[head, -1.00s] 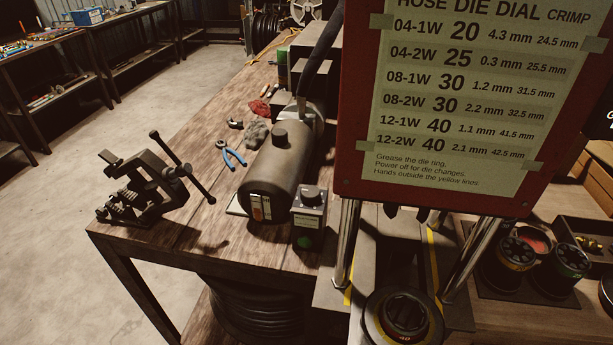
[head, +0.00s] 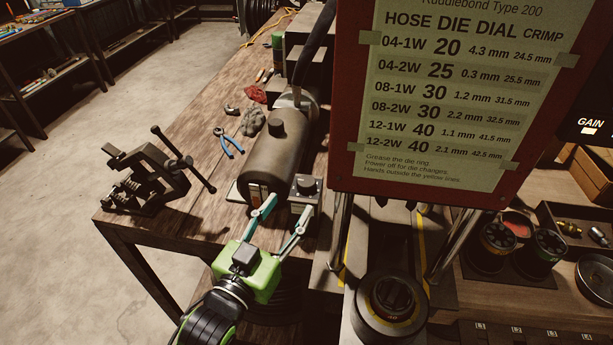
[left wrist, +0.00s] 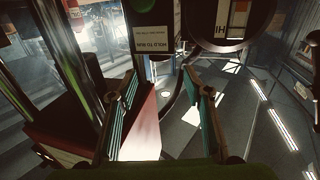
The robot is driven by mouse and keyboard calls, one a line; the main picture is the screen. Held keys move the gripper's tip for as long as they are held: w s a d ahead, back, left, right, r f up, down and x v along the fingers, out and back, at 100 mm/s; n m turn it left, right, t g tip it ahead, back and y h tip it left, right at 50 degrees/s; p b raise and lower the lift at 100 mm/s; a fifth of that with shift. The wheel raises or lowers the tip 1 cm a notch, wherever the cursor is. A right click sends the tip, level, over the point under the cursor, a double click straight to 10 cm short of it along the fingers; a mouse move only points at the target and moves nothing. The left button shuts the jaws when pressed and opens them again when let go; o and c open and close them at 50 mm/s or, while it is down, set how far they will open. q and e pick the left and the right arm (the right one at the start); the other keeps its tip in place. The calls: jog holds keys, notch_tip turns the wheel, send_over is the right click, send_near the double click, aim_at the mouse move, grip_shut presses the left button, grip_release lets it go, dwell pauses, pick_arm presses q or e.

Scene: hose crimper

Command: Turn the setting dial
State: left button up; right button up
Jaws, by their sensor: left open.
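The setting dial (head: 308,186) is a dark round knob on a small control box beside the front end of the dark motor cylinder (head: 275,165). My left gripper (head: 287,208) comes in from below in the head view, with its two teal-lined fingers spread open and nothing between them. Its fingertips are at the front of the control box and cylinder end, below the dial in the picture. Whether they touch is unclear. In the left wrist view the open fingers (left wrist: 162,95) point toward a labelled box face (left wrist: 153,38); I cannot make out the dial there. My right gripper is out of view.
A red-framed die chart (head: 450,100) stands right of the dial, above metal posts and a round die (head: 391,303). A black vise (head: 150,180) sits at the table's left edge. Blue pliers (head: 229,142) and rags lie behind. Bare wood (head: 205,215) shows between.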

aim_at(302, 188)
pick_arm(q)
jog(key=p+x, duration=0.2)
jog(key=x, duration=0.8)
jog(key=shift+f, duration=0.1)
jog(key=c, duration=1.1)
